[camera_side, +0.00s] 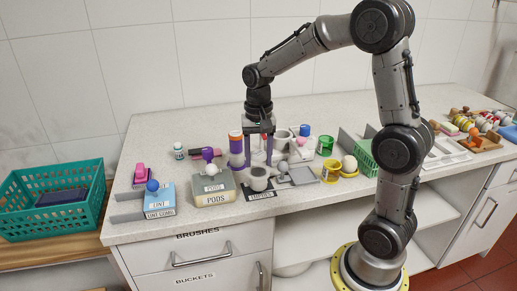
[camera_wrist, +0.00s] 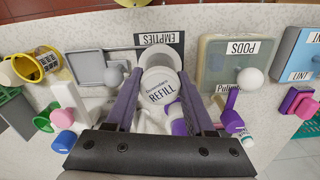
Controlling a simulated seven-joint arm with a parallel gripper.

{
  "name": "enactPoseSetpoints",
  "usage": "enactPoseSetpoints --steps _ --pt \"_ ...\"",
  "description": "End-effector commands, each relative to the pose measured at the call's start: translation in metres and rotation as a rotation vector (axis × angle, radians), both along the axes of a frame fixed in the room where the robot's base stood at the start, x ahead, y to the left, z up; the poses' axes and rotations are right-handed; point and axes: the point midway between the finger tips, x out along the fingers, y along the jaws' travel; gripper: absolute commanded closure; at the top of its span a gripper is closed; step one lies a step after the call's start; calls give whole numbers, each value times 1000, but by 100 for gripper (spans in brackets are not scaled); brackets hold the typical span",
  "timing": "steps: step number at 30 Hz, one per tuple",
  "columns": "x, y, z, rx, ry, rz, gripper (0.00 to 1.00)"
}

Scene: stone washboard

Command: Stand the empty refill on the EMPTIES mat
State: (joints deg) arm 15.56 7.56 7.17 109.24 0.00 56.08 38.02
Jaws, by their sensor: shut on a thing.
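The refill is a white round tub with REFILL printed on its top (camera_wrist: 160,88), seen between my gripper's fingers (camera_wrist: 161,78) in the wrist view. My gripper is shut on it. In the side view, my gripper (camera_side: 259,162) points straight down over the EMPTIES mat (camera_side: 262,195), with the pale tub (camera_side: 258,183) below its fingertips. The dark EMPTIES mat (camera_wrist: 178,37) also shows in the wrist view, partly covered by a white round shape behind the refill. I cannot tell whether the refill touches the mat.
A PODS box (camera_side: 214,198) and a blue LINT box (camera_side: 160,203) stand to the left. A purple and orange cylinder (camera_side: 236,148) is close beside my gripper.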

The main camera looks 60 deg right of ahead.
Motion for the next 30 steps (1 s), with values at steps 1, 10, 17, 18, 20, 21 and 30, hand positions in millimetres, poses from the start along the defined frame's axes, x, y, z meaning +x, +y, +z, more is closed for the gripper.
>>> enactPoseSetpoints --steps 1,10,17,18,20,21,30 --pt "0 0 -3 0 0 0 100" --pt "0 0 -7 0 -1 0 100" --pt "0 0 -7 0 -1 0 28" --pt "0 0 -7 0 -1 0 21" --pt "0 0 -7 0 -1 0 11" --pt "0 0 -7 0 -1 0 11" --pt "0 0 -5 -1 -2 0 11"
